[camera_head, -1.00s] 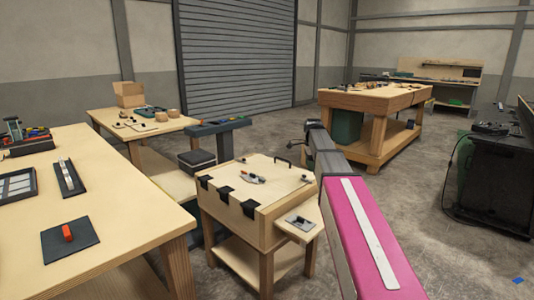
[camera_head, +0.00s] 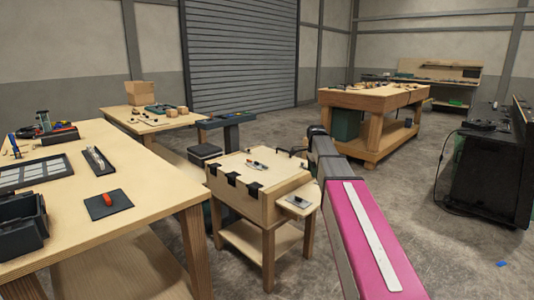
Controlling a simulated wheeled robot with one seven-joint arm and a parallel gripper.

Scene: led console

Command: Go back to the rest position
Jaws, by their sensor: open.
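My arm, pink and grey with a white strip, reaches from the bottom right up to the middle of the picture. Its dark far joint stands just right of a small wooden box-topped stand (camera_head: 262,205). My gripper does not show; the arm's far end hides whatever lies beyond it. The stand has black corner straps, a small metal part (camera_head: 257,165) on its lid and a side shelf (camera_head: 298,203) with a switch-like plate.
A large wooden table (camera_head: 150,220) fills the left, with a black bin (camera_head: 22,225) and a dark pad (camera_head: 108,204) with a red piece. A workbench (camera_head: 370,98) stands behind. A black cabinet (camera_head: 490,175) is at right. Concrete floor (camera_head: 440,255) is open between.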

